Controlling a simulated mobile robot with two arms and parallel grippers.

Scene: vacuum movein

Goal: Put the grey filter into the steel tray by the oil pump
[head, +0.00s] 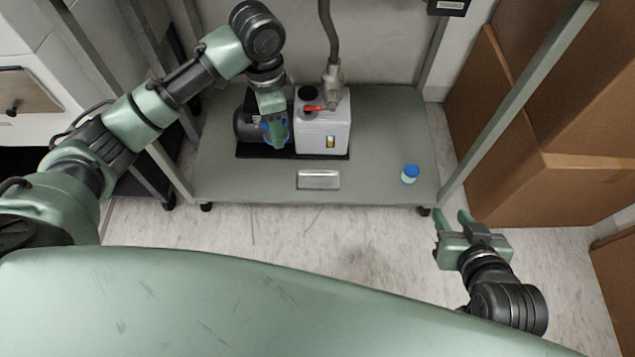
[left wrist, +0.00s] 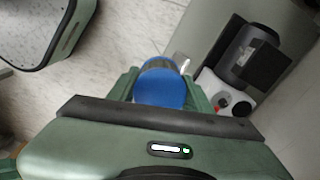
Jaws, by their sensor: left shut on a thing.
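My left gripper (head: 273,132) is over the dark motor side of the oil pump (head: 322,130) in the head view. It is shut on a round blue-ended thing (left wrist: 160,88), which shows between the fingers in the left wrist view. Its side is mostly hidden, so I cannot tell whether it is the grey filter. No other grey filter is visible. The steel tray (head: 318,180) lies on the shelf in front of the pump and looks empty. My right gripper (head: 451,220) is open and empty, off the shelf's front right corner.
A small jar with a blue cap (head: 410,173) stands on the shelf (head: 385,130) at the right. A hose (head: 328,40) rises from the pump. Frame posts flank the shelf. Cardboard boxes (head: 540,130) stand at the right. The shelf between tray and jar is clear.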

